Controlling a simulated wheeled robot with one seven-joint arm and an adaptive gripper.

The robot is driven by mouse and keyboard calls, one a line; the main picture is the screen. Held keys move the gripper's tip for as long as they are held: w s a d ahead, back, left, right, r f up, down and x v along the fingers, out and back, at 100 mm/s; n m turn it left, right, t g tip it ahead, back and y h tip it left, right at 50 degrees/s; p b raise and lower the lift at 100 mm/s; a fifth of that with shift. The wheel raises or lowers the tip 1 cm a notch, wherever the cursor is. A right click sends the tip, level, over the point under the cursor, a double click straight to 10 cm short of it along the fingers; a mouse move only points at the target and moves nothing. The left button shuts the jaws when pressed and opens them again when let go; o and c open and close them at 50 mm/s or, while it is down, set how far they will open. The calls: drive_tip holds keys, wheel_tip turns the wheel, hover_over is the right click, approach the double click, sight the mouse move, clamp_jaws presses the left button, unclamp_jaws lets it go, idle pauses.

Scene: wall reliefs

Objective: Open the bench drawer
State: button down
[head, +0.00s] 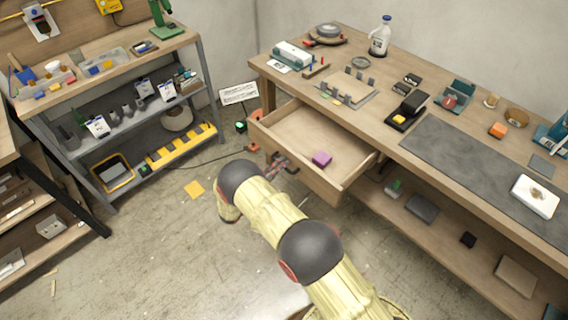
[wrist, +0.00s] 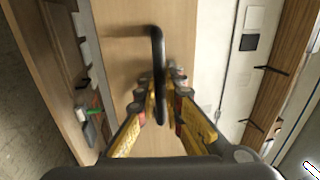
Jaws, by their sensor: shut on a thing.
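The bench drawer (head: 322,184) stands pulled out from under the wooden workbench (head: 400,125), its inside showing. A purple block (head: 321,159) lies in it. In the wrist view, the drawer's wooden front (wrist: 120,45) carries a black bar handle (wrist: 157,45). My gripper (wrist: 160,98) has its yellow fingers on either side of this handle and is shut on it. In the head view, my gripper (head: 277,168) is at the drawer front, partly hidden by my arm.
A grey shelf unit (head: 140,115) with several bins and tools stands at the left. A lower shelf (head: 450,235) runs under the bench. The concrete floor (head: 150,245) between them is mostly clear, with a yellow square (head: 194,189) on it.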

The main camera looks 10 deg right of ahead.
drive_tip(key=shift+f, duration=0.1)
drive_tip(key=c, duration=2.2)
unclamp_jaws()
drive_tip(key=shift+c, duration=0.2)
drive_tip(key=v, duration=1.2)
